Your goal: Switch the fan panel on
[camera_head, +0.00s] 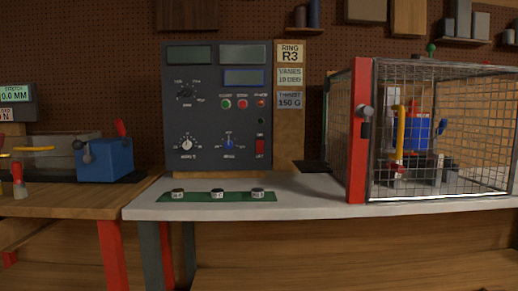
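The fan panel (208,122), a dark grey upright box, stands at the back of the white bench top. A red rocker switch (260,146) sits at its lower right; its position is too small to tell. A green button (227,104), a red button (243,104) and another red control (261,103) are in a row above. A black knob (186,92), a white-dialled knob (187,144) and a blue knob (228,144) are on its face. Its top displays (190,56) look dark, and the blue-framed display (244,77) shows no readable figures. Neither of my grippers is in view.
A wire-mesh cage (450,130) with a red post (358,130) stands at right, holding blue and yellow parts. A green mat (217,197) with three small round pieces lies before the panel. A wooden bench (75,200) with a blue block (104,160) is at left.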

